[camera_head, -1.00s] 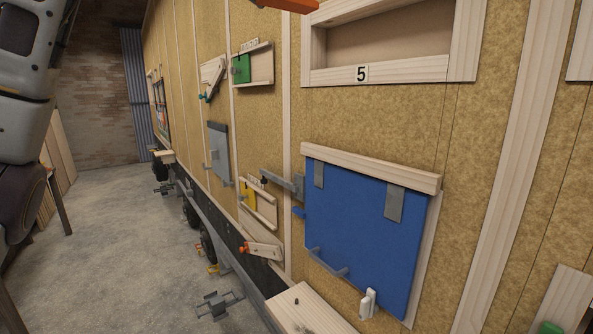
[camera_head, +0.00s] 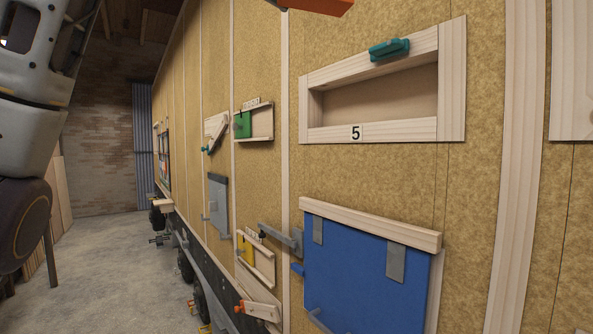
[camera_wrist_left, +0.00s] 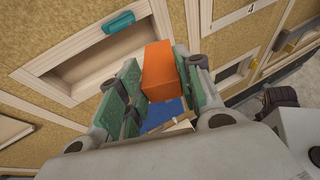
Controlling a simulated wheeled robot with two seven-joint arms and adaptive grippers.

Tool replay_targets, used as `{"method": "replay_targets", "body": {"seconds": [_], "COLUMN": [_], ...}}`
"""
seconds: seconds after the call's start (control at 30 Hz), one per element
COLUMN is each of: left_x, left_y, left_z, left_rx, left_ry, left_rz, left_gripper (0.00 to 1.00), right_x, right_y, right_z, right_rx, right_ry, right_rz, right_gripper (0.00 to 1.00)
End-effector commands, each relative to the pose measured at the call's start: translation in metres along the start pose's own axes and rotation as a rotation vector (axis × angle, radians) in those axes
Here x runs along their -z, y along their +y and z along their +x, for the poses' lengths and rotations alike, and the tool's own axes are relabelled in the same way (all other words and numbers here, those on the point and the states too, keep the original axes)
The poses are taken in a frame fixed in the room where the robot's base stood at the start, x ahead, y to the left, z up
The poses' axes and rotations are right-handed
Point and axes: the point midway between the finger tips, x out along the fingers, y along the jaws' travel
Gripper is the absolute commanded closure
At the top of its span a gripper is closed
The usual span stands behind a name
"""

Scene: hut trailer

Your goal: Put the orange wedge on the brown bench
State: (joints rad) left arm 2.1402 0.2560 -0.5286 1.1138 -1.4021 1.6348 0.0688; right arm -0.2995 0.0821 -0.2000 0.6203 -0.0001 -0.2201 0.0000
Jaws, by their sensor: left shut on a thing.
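The orange wedge (camera_wrist_left: 158,70) is between the green-padded fingers of my left gripper (camera_wrist_left: 158,82) in the left wrist view. The gripper is shut on it and holds it in the air, near the wall with the framed opening. An orange edge of the wedge (camera_head: 322,5) also shows at the top of the head view. The gripper itself is outside the head view. I cannot make out the brown bench for certain. My right gripper is not in view.
The wall carries a wooden recess (camera_head: 385,100) marked 5 with a teal latch (camera_head: 389,49). A blue flap (camera_head: 365,270) and grey hinged panel (camera_head: 218,205) are also on it. The concrete floor (camera_head: 105,270) at left looks mostly clear.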

Motion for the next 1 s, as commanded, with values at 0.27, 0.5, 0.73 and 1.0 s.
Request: {"method": "replay_targets", "body": {"seconds": [0.27, 0.5, 0.73, 1.0], "left_x": [-0.009, 0.002, 0.022, 0.058], "left_y": [-0.045, -0.063, -0.056, -0.03], "left_z": [-0.024, -0.04, -0.047, -0.048], "left_rx": [0.035, 0.058, 0.056, 0.032], "left_ry": [0.001, 0.001, 0.001, 0.001], "left_rz": [0.017, 0.023, 0.022, 0.009], "left_gripper": [0.88, 0.88, 0.88, 0.88], "right_x": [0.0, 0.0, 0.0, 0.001], "right_y": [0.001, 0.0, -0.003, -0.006], "right_z": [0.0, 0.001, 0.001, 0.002], "right_rx": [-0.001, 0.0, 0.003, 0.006], "right_ry": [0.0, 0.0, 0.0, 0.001], "right_rz": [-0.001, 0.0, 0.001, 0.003], "right_gripper": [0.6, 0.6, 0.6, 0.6]}}
